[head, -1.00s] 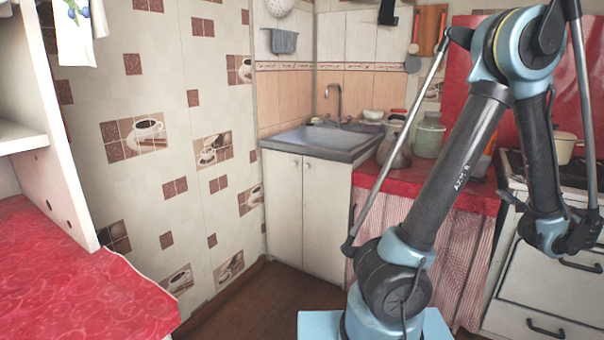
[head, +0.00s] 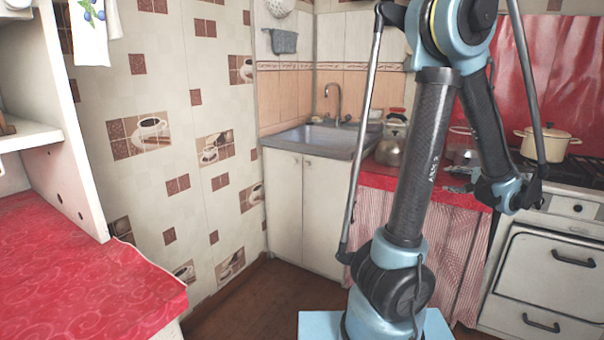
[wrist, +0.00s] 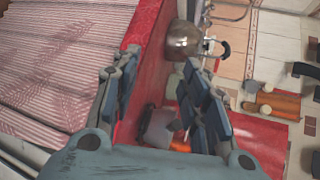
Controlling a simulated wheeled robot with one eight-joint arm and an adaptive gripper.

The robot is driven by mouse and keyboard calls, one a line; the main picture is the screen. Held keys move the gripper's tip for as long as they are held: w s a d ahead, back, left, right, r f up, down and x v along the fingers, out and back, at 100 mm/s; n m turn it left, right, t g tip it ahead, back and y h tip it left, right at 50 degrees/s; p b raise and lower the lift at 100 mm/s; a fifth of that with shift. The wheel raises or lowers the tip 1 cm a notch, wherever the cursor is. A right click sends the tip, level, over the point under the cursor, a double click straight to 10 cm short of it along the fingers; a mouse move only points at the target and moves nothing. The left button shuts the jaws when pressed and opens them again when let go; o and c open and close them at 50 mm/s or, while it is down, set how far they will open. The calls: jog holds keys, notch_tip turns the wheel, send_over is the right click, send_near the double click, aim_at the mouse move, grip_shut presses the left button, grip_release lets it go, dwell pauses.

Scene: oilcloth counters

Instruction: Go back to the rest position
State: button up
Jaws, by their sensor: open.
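My gripper (wrist: 160,95) is open in the wrist view, its dark padded fingers spread on either side. The red counter and some items on it show between the fingers. They look to be beyond the fingers rather than held.
A metal kettle (head: 391,146) stands on the red counter (head: 420,187), beside the sink (head: 318,138). A cream pot (head: 545,145) sits on the white stove (head: 548,270) at right. A red-covered counter (head: 80,265) is at left. Floor shows between.

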jog(key=s+a+f+n+g, duration=0.1)
jog(key=a+f+n+g, duration=0.15)
jog(key=a, duration=0.65)
jog(key=s+a+f+n+g+y, duration=0.1)
jog(key=s+a+n+g, duration=0.15)
jog(key=a, duration=0.55)
jog(key=a+f+n+g, duration=0.1)
jog(key=a+n+g, duration=0.2)
jog(key=a, duration=0.6)
jog(key=s+a+f+n+g+h, duration=0.1)
jog(key=s+a+f+n+h, duration=0.1)
jog(key=s, duration=0.6)
jog(key=s+a+f+n+g+h, duration=0.2)
jog(key=s+a+f+n, duration=0.3)
jog(key=s, duration=0.4)
jog(key=shift+f+n+g+h, duration=0.3)
jog(key=shift+n+h, duration=0.2)
jog(key=shift+n, duration=0.4)
